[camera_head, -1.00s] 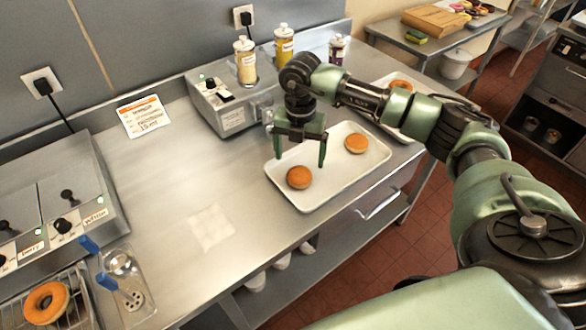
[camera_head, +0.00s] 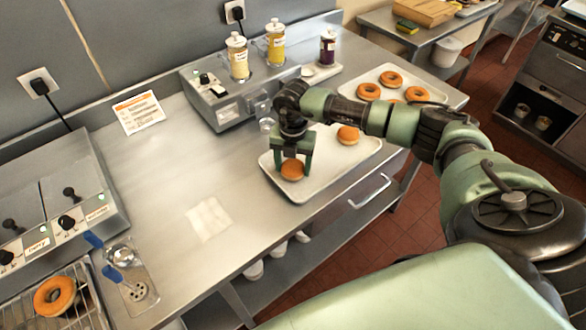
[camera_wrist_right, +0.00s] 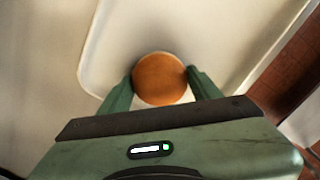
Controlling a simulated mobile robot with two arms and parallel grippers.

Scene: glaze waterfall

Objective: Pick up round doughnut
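A round doughnut (camera_head: 292,170), orange-brown and without a hole, sits near the left front part of a white tray (camera_head: 325,182) in the head view. My right gripper (camera_head: 293,164) points down over it with one finger on each side. In the right wrist view the doughnut (camera_wrist_right: 160,79) fills the space between the fingertips (camera_wrist_right: 160,74), which appear to touch its sides. It looks still at tray level. A second round doughnut (camera_head: 348,135) lies farther right on the same tray. My left gripper is not in view.
Ring doughnuts (camera_head: 368,91) lie on another tray (camera_head: 432,95) behind. A dispenser (camera_head: 227,97) with bottles (camera_head: 275,45) stands close behind my gripper. At left are a fryer (camera_head: 55,195) and a rack with a ring doughnut (camera_head: 53,297).

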